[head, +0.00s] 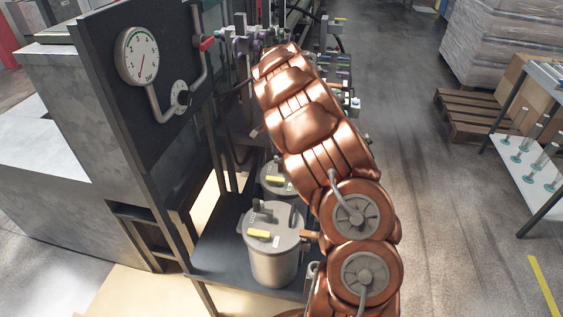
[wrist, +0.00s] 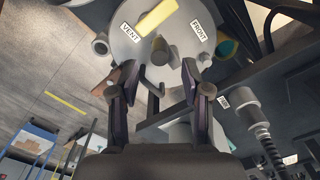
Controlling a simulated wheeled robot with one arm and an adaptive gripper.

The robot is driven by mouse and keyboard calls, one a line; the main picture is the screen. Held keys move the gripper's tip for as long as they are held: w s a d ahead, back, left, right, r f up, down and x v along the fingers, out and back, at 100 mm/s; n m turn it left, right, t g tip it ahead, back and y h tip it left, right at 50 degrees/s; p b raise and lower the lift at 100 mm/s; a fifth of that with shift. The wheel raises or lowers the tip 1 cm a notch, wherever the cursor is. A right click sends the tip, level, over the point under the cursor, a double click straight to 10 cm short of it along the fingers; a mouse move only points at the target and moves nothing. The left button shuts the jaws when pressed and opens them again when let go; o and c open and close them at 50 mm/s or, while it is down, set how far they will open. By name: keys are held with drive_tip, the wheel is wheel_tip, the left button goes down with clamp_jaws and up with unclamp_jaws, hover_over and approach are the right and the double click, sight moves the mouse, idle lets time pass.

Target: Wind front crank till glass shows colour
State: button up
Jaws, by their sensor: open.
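The front pot (head: 273,262) is a grey metal canister with a lidded top and a yellow strip, on a dark shelf in the head view. A brown handle (head: 309,236) sticks out at its right side. In the wrist view a round lid (wrist: 125,42) bears VENT and FRONT labels. My gripper is open; whether either finger touches the crank, I cannot tell. My arm hides the gripper in the head view. I cannot make out the glass for certain.
A second pot (head: 277,180) stands behind the front one. A panel with a pressure gauge (head: 138,55) rises at the left. A rack (head: 540,165) and a pallet (head: 478,112) stand at the right, with clear floor between them and my arm.

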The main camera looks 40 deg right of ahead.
sight(282, 161)
drive_tip(key=shift+f+p, duration=0.5)
drive_tip(key=shift+f, duration=1.95)
drive_tip(key=shift+c, duration=0.3)
clamp_jaws()
